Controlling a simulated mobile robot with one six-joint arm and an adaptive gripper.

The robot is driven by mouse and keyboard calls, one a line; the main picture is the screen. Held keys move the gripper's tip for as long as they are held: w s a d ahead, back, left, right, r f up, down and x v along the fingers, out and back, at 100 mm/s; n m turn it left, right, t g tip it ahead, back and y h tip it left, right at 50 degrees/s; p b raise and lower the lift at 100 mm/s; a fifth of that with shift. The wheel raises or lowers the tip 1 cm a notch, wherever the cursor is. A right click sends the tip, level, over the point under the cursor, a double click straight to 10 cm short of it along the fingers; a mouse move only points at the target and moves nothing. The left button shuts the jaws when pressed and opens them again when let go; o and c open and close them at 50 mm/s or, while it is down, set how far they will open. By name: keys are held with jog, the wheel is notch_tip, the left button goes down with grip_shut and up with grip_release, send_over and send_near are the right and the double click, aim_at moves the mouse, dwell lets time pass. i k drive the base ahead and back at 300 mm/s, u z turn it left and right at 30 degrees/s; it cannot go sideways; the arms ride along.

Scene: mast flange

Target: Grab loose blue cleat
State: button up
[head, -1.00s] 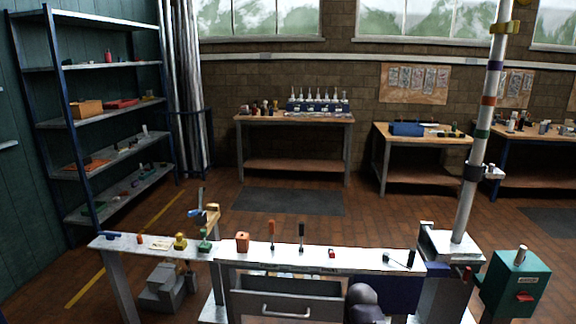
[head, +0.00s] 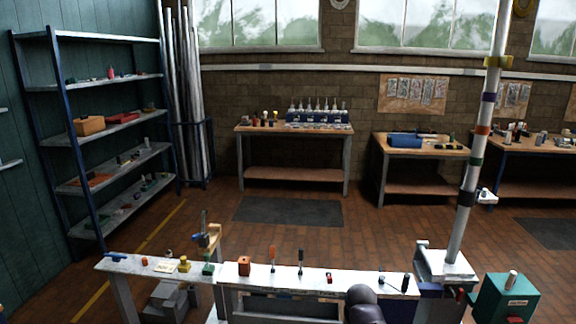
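A small blue piece (head: 115,256), which looks like the loose blue cleat, lies at the far left end of the narrow white bench (head: 350,279). It is too small to make out its exact shape. The white mast (head: 479,133) leans slightly at the right, with yellow, purple, orange, green and black bands. A small white fitting (head: 487,196) is on the mast beside the black band. My gripper does not show; only a dark rounded part, probably of my arm, rises at the bottom edge in front of the bench.
On the bench stand a red piece (head: 144,261), a yellow piece (head: 184,264), a green piece (head: 208,268), an orange block (head: 244,266) and upright tools. A teal box (head: 505,299) is at right. A shelf rack (head: 100,130) is at left. The floor behind the bench is open.

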aim_at(116, 258)
jog(key=u, duration=1.15)
jog(key=i, duration=2.25)
jog(key=u, duration=0.2)
